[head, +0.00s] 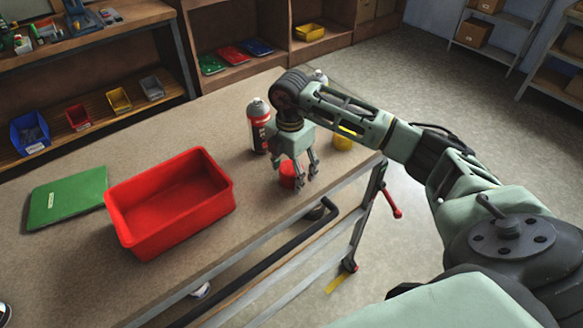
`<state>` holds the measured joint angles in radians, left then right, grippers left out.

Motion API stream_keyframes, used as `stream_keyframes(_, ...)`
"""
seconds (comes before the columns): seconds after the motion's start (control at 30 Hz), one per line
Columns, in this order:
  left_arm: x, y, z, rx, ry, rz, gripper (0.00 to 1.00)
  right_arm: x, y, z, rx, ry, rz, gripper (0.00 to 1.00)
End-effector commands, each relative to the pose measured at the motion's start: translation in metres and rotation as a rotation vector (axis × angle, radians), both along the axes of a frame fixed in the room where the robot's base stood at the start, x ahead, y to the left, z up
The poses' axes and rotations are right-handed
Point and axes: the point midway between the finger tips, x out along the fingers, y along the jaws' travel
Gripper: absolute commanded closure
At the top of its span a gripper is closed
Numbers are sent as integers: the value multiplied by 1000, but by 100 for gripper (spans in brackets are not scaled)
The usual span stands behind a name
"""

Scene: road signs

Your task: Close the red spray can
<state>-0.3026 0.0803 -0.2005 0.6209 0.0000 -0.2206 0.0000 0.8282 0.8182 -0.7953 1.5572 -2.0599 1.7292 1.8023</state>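The red spray can (259,128) stands upright on the workbench, with a red and white label and a bare grey top. A small red cap (287,180) sits on the bench near its front edge, right of and nearer than the can. My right gripper (295,172) points down at the red cap with its fingers apart. The fingers partly hide the cap, and I cannot tell whether they touch it. My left gripper is not in view.
An empty red bin (222,206) and a green folder-like item (67,198) lie on the bench (95,270) at left. A yellow object (342,139) is partly hidden behind my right arm. Shelves with small bins line the back. A black rail (270,262) runs along the front edge.

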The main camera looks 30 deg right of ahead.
Motion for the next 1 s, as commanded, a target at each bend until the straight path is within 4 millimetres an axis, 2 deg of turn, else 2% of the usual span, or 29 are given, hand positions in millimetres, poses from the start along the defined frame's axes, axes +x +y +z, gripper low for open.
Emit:
stream_keyframes(0.1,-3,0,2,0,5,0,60,0,0,-6,-1,0,0,33)
stream_keyframes(0.4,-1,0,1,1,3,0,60,0,0,-6,-1,-1,1,33)
stream_keyframes(0.77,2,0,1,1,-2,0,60,0,0,-6,-1,-1,1,64)
stream_keyframes(1.0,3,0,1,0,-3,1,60,0,0,-6,-1,-1,1,64)
